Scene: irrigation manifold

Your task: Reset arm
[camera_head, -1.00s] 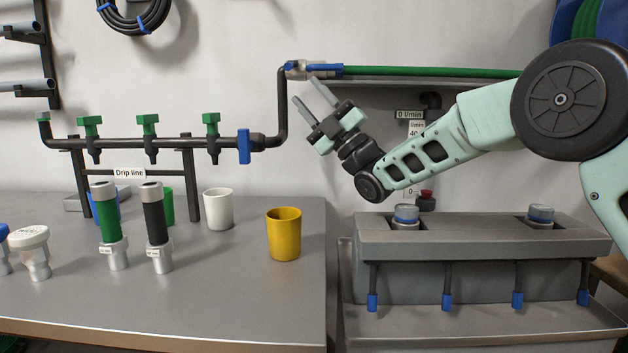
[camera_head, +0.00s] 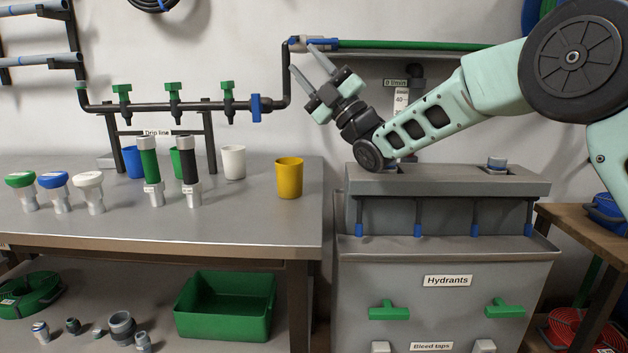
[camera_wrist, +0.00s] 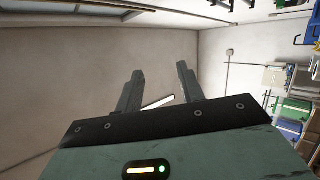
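My gripper (camera_head: 308,66) is raised in the air near the top middle of the head view, in front of the right end of the drip line. Its two fingers are spread apart and point up and to the left. In the wrist view my gripper (camera_wrist: 160,85) shows both fingers apart with nothing between them but the far wall and ceiling. My arm is bent and comes in from the right side. In the head view the fingertips overlap the blue-ended pipe joint; I cannot tell whether they touch it.
The grey hydrant unit (camera_head: 440,270) is below my arm. A green crate (camera_head: 225,325) sits on the lower shelf.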

